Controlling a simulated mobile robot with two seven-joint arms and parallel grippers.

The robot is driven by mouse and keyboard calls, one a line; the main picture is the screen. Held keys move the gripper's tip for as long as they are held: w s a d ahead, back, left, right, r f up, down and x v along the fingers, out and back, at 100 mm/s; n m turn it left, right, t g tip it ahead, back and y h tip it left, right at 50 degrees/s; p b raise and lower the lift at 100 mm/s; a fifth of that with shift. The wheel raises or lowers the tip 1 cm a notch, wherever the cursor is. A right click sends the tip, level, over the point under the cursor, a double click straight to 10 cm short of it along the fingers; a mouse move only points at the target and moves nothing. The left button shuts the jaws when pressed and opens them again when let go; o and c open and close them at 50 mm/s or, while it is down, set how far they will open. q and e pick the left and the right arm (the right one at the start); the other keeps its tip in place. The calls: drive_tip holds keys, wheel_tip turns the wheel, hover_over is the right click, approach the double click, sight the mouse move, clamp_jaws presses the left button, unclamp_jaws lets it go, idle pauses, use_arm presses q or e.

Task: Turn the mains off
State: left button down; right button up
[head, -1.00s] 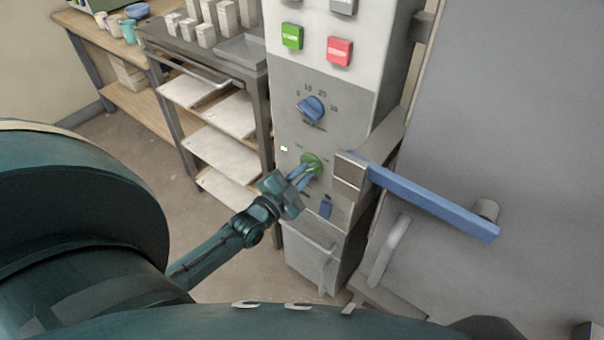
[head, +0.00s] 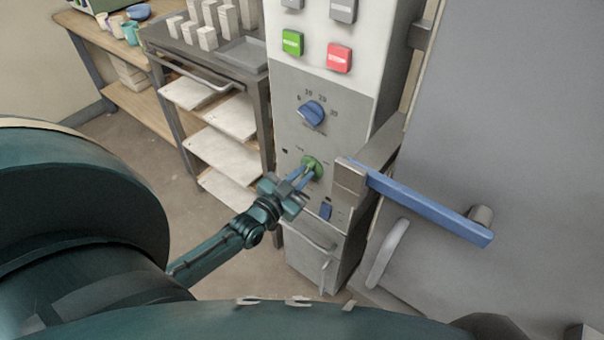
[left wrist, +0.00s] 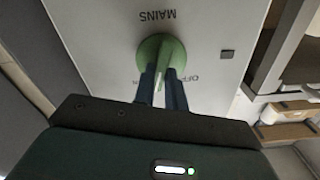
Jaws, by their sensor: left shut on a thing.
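The green mains knob (head: 311,168) is on the grey front panel of the tall cabinet, below a blue dial (head: 312,114). My left gripper (head: 304,176) is shut on the knob. In the left wrist view, its two blue fingers (left wrist: 162,88) stand on both sides of the green knob's ridge (left wrist: 160,52). The upside-down label MAINS shows beyond the knob, and an OFF mark, partly hidden, shows beside it. The small indicator lamp (head: 285,151) on the panel is dark; it also looks dark in the left wrist view (left wrist: 227,54). My right gripper is not in view.
A blue lever bar (head: 430,207) juts out to the right of the knob, in front of a grey door (head: 520,130). Green (head: 292,42) and red (head: 340,58) buttons sit higher up. A shelf rack (head: 205,110) stands left.

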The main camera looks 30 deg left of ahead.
use_arm(q)
drive_tip(key=n, duration=0.5)
drive_tip(key=shift+a+n+p, duration=0.15)
drive_tip(key=shift+n+p, duration=0.15)
drive_tip(key=shift+a+f+n, duration=0.1)
drive_tip(key=shift+n, duration=1.6)
drive_tip(key=shift+a+n, duration=0.1)
drive_tip(key=shift+n, duration=1.6)
drive_tip(key=c, duration=1.4)
unclamp_jaws()
drive_tip(key=shift+c, duration=0.2)
drive_tip(key=shift+s, duration=0.1)
